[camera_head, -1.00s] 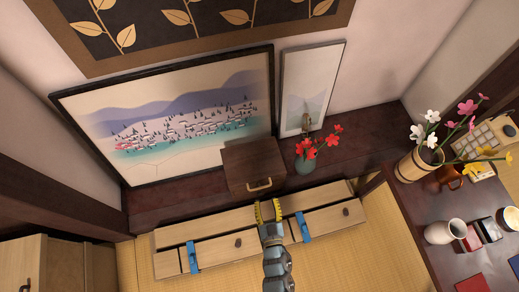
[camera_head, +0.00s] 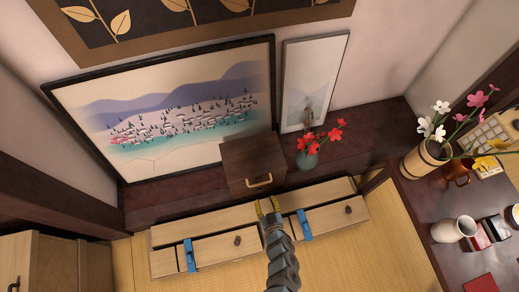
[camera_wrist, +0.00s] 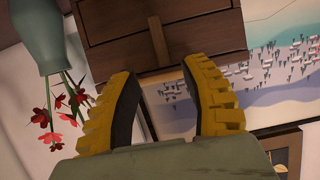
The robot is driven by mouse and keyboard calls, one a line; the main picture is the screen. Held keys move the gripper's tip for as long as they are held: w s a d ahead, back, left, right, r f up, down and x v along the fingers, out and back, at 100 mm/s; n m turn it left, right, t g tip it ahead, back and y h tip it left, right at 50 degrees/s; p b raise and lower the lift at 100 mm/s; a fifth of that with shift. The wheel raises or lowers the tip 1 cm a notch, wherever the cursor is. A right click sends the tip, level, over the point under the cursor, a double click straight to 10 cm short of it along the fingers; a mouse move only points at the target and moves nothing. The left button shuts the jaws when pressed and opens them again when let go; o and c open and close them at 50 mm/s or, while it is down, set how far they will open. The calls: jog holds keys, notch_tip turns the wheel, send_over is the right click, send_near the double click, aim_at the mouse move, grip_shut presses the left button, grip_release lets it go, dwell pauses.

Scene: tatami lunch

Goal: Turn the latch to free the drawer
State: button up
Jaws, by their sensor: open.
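A blue latch (camera_head: 190,256) sits at the left drawer's left end. Another blue latch (camera_head: 303,225) sits at the right drawer's left end. My gripper (camera_head: 268,206) is open and empty above the cabinet, between the two latches and nearer the right one. The wrist view shows its yellow ribbed fingers apart (camera_wrist: 160,78), facing the dark box; no latch shows there.
A dark wooden box (camera_head: 251,158) with a handle and a teal vase (camera_head: 308,158) with red flowers stand on the dark shelf (camera_head: 358,143) behind. A dark table (camera_head: 418,195) bearing a flower pot and cups is at right.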

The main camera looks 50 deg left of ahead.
jog(key=b+x, duration=0.3)
jog(key=x, duration=0.6)
jog(key=shift+w+a+f+b, duration=0.1)
jog(key=shift+a+f+b, duration=0.15)
jog(key=shift+b, duration=0.1)
jog(key=shift+d, duration=0.1)
jog(key=shift+c, duration=0.2)
grip_shut()
